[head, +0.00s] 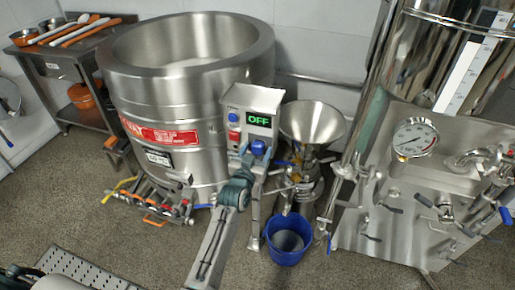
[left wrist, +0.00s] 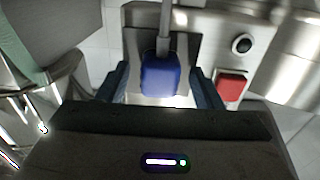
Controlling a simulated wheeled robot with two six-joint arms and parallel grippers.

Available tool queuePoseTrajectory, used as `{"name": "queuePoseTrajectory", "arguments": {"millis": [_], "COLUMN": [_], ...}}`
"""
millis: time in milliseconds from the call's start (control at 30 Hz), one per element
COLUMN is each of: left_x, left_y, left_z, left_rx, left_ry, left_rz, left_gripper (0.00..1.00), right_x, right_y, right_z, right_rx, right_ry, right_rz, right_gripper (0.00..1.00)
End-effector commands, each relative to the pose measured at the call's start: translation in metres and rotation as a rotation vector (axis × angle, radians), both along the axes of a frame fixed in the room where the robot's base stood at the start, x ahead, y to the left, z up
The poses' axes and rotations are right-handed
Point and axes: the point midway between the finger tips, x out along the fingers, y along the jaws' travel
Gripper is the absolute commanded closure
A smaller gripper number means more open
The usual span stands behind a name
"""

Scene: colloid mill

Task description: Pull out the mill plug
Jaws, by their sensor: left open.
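The mill plug is blue and sits at the front of the mill's control post (head: 264,112), below a display reading OFF; the plug (head: 258,147) shows in the head view. My left gripper (head: 248,163) is in front of it. In the left wrist view the blue plug (left wrist: 161,77) lies between the two spread fingers of the left gripper (left wrist: 161,90), with a grey cable or rod running up from it. The fingers are open on either side; I cannot tell whether they touch it. My right gripper is not in view.
A red button (left wrist: 231,87) and a black button (left wrist: 242,44) are beside the plug. A steel funnel (head: 312,124) and a blue bucket (head: 287,241) stand right of the post. A large steel vat (head: 180,95) stands behind left, and a steel tank with a gauge (head: 415,138) at right.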

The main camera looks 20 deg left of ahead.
Motion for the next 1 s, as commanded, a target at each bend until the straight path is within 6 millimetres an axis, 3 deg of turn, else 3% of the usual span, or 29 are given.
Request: {"name": "queuePoseTrajectory", "arguments": {"millis": [500, 800, 1000], "left_x": [0.0000, 0.0000, -0.0032], "left_y": [0.0001, 0.0000, 0.0001], "left_z": [-0.0001, -0.0001, 0.0000], "left_rx": [0.000, 0.000, -0.001], "left_ry": [0.000, 0.000, 0.000], "left_rz": [0.000, 0.000, 0.000], "left_gripper": [0.42, 1.00, 1.00], "right_x": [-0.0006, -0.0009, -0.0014], "right_y": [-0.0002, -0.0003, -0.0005], "right_z": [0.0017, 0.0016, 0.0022], "right_rx": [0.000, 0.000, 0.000], "right_ry": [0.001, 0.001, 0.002], "right_rz": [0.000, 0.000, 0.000], "right_gripper": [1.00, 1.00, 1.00]}}
